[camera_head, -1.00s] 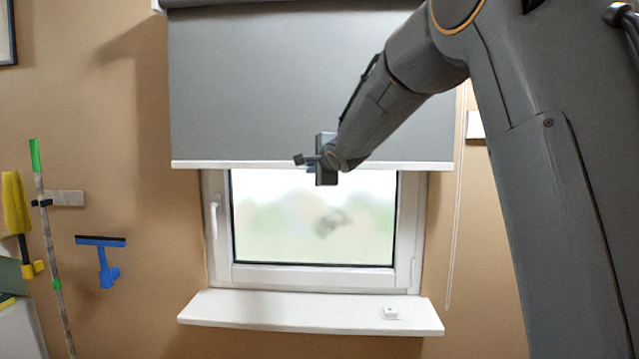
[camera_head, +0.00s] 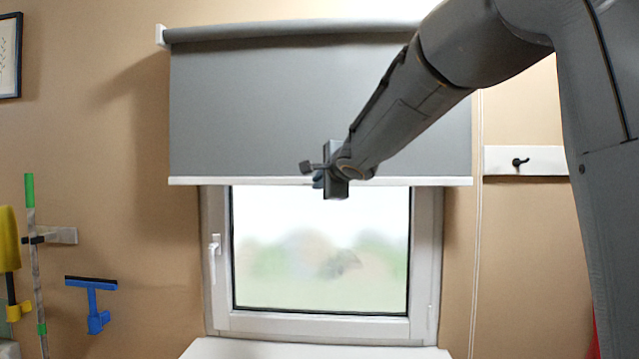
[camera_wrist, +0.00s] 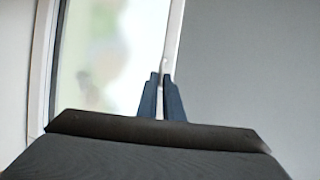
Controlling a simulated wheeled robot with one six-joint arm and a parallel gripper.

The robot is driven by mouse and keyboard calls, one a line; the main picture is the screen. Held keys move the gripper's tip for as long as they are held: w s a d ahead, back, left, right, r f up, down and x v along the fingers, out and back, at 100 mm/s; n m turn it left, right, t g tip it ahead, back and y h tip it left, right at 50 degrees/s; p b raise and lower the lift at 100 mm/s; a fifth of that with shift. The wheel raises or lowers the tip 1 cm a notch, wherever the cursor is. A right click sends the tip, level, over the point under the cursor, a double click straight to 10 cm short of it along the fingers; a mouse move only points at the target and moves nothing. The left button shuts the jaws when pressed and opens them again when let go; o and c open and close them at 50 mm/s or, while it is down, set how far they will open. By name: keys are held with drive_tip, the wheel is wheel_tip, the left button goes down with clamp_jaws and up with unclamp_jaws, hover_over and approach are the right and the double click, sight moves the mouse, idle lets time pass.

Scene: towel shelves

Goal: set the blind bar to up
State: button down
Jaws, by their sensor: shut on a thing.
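The grey roller blind (camera_head: 290,105) hangs over the upper part of the window (camera_head: 320,250). Its white bottom bar (camera_head: 245,181) runs level across the top of the glass. My gripper (camera_head: 322,180) is at the middle of the bar in the head view. In the wrist view, the two dark fingers (camera_wrist: 162,98) are shut on the white bar (camera_wrist: 174,35), with the grey blind cloth (camera_wrist: 245,70) to the right and the glass (camera_wrist: 115,60) to the left. The exact contact is small in the head view and partly hidden by the wrist.
The white sill (camera_head: 300,349) lies below the window. A white cord (camera_head: 476,230) hangs right of the blind, near a hook board (camera_head: 535,161). A blue squeegee (camera_head: 93,300) and a pole with green bands (camera_head: 33,255) are at the left wall.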

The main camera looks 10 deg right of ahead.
drive_tip(key=c, duration=2.2)
unclamp_jaws()
drive_tip(key=shift+w+a, duration=0.1)
drive_tip(key=v, duration=0.8)
drive_tip(key=shift+w+r, duration=0.1)
